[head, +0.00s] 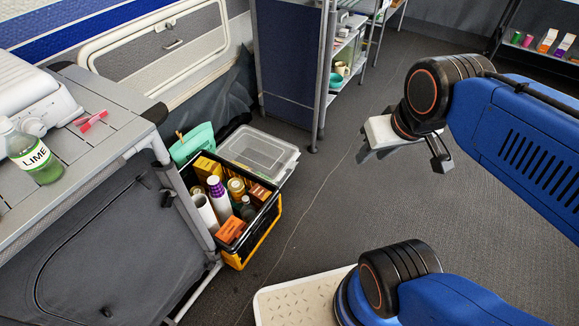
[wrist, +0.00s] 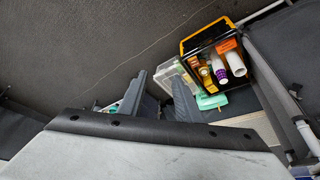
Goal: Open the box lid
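A low box with a clear, greyish lid (head: 258,150) sits on the floor behind an open crate. Its lid lies flat on top and looks closed. In the wrist view the clear box (wrist: 172,73) is partly hidden by one finger and shows just past the fingers. My gripper (head: 405,160) is in the air over the floor, well to the right of the box in the head view. In the wrist view my gripper (wrist: 160,88) has its fingers apart with nothing between them. It touches nothing.
The black and yellow crate (head: 262,238), full of bottles and cartons, stands in front of the box. A teal item (head: 191,143) is beside them. A grey table (head: 95,135) is at left, a dark blue shelf panel (head: 288,60) behind. The carpet at right is free.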

